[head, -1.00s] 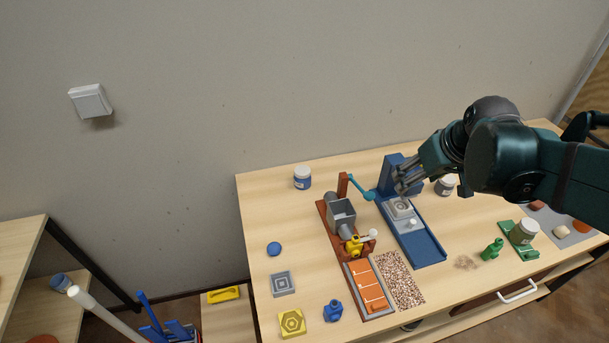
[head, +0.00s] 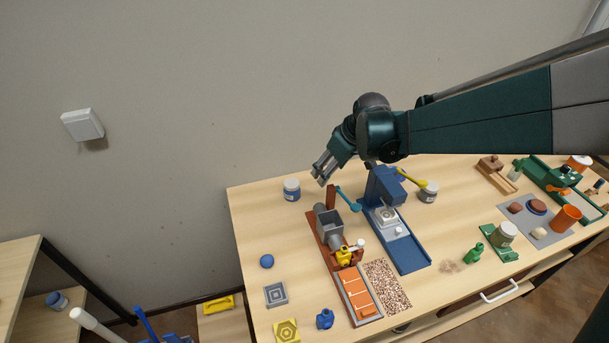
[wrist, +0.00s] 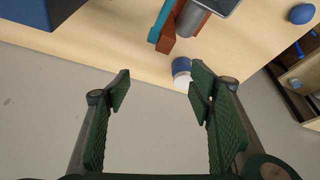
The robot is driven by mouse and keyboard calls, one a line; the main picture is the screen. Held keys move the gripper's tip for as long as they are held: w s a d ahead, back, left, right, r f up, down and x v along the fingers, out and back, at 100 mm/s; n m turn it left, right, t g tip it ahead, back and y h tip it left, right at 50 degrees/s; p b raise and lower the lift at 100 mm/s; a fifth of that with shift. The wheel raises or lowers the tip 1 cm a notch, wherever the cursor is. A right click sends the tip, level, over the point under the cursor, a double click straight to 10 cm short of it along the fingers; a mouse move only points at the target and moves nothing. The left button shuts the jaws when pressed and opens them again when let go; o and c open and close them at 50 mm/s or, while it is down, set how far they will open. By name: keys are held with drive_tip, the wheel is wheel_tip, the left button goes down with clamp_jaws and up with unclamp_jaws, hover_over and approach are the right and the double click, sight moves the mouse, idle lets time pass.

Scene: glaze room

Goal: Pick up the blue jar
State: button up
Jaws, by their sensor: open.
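The blue jar (head: 292,191), with a white lid and a pale label, stands upright near the table's back left corner. It also shows in the wrist view (wrist: 182,68), just beyond the tip of the right finger and partly overlapped by it. My gripper (head: 319,176) is open and empty, above the back of the table and to the right of the jar. Another jar with a blue label (head: 58,300) stands on a low shelf at the left.
A brown extruder with a grey hopper (head: 330,222) stands right of the jar. A blue ball (head: 267,261) lies in front. The table left of the jar is clear.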

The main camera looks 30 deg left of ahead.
drive_tip(key=n+g+p, duration=0.1)
drive_tip(key=n+p, duration=0.1)
approach(292, 183)
drive_tip(key=f, duration=0.2)
drive_tip(key=shift+w+a+f+n, duration=0.25)
drive_tip(key=shift+a+n, duration=0.05)
drive_tip(key=shift+a, duration=0.15)
drive_tip(key=shift+f, duration=0.1)
drive_tip(key=shift+x, duration=1.2)
drive_tip(key=shift+x, duration=2.6)
drive_tip(key=shift+a, duration=0.1)
drive_tip(key=shift+c, duration=0.7)
